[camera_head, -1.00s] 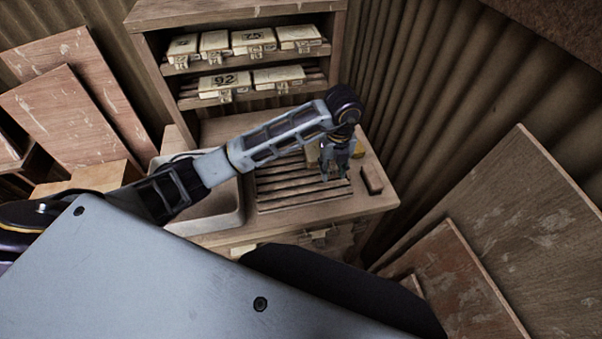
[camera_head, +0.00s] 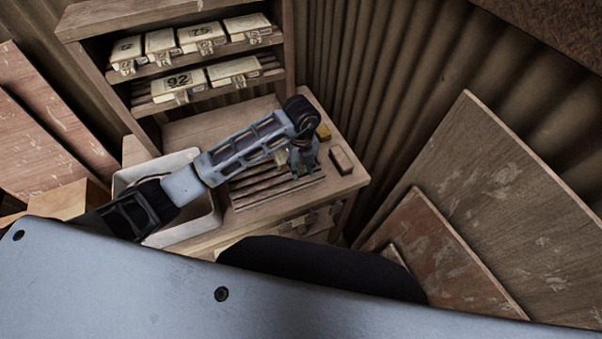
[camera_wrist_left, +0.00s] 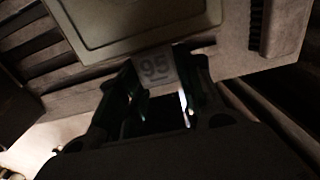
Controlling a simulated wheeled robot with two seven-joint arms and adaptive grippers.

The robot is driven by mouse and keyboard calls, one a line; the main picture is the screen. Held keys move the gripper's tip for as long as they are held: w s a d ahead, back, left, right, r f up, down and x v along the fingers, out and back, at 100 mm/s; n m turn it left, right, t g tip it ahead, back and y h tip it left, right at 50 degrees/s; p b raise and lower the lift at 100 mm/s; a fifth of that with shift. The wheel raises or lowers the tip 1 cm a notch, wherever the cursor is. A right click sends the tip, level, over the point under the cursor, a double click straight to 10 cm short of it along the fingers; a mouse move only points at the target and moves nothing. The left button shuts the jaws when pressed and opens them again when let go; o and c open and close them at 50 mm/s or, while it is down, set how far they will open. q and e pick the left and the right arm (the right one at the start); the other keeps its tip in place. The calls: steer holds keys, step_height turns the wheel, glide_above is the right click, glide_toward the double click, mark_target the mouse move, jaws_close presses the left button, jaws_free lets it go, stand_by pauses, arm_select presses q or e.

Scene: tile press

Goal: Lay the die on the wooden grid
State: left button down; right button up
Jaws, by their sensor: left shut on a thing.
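My left gripper (camera_head: 304,174) is over the right part of the wooden grid (camera_head: 262,193), a slatted rack on the bench. The gripper and arm hide part of the grid. In the left wrist view, the left gripper (camera_wrist_left: 158,88) is shut on a pale die (camera_wrist_left: 155,67) marked 95, held at its fingertips. In the head view the held die cannot be clearly made out. I cannot tell how high it is above the slats. My right gripper is not in view.
A pale basin (camera_head: 208,224) stands left of the grid. A shelf (camera_head: 290,60) with several numbered pale boxes stands behind. Boards (camera_head: 510,190) lean at the right.

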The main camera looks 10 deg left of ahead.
arm_select(q)
steer(key=shift+f, duration=1.85)
steer(key=shift+f, duration=0.1)
steer(key=c, duration=1)
jaws_free()
steer(key=shift+o, duration=0.2)
step_height(320, 180, up, 12)
steer(key=shift+r+b, duration=0.1)
steer(key=shift+b, duration=0.45)
